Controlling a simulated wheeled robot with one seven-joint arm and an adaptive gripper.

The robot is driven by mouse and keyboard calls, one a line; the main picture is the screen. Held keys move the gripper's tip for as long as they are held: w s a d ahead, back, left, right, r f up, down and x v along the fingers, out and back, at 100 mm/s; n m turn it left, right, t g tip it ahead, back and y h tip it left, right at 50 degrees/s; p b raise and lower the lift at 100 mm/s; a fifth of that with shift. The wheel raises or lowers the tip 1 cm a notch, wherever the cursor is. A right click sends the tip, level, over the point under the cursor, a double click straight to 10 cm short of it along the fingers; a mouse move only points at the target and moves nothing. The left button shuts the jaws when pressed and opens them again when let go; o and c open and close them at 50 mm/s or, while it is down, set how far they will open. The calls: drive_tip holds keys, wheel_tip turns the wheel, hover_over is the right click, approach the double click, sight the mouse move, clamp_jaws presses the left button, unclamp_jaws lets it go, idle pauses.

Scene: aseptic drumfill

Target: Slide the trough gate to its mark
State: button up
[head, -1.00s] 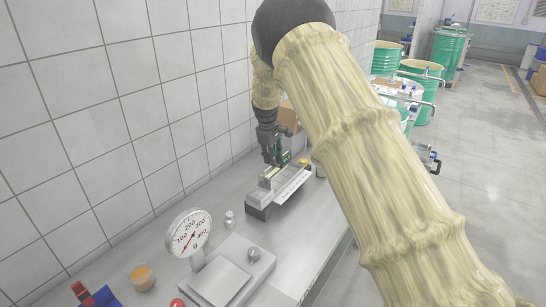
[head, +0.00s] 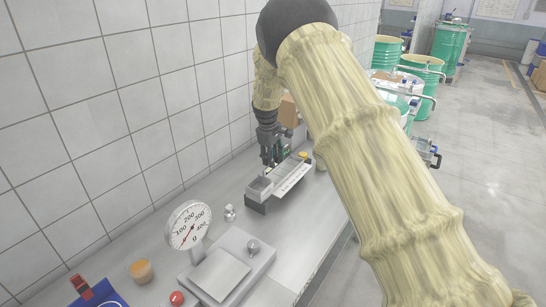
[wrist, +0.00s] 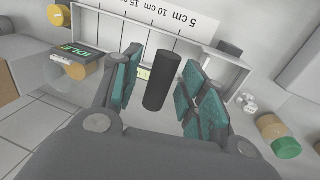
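The trough (head: 259,203) is a narrow grey open box on the steel bench, with a white scale strip (head: 291,181) along one side. In the wrist view the strip (wrist: 165,14) shows 5, 10 and 15 cm marks. A dark upright cylinder (wrist: 163,80), seemingly the gate's handle, stands between the fingers of my gripper (wrist: 162,88). The fingers are apart on either side of it, with narrow gaps showing. In the head view my gripper (head: 270,160) points down over the far part of the trough. The gate's plate and its mark are not clearly visible.
A display reading IDLE (wrist: 80,51) stands beside the trough. A dial scale (head: 189,225) with a flat pan (head: 220,276), a small metal weight (head: 230,212) and an amber jar (head: 141,270) are nearer on the bench. A tiled wall (head: 120,120) bounds the left side.

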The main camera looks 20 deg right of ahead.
wheel_tip(320, 180, up, 12)
drive_tip(key=s+a, duration=0.1)
drive_tip(key=shift+s+a, duration=0.25)
drive_tip(key=shift+a, duration=0.15)
idle(0.3)
drive_tip(key=shift+d+f, duration=0.1)
drive_tip(key=shift+f, duration=0.1)
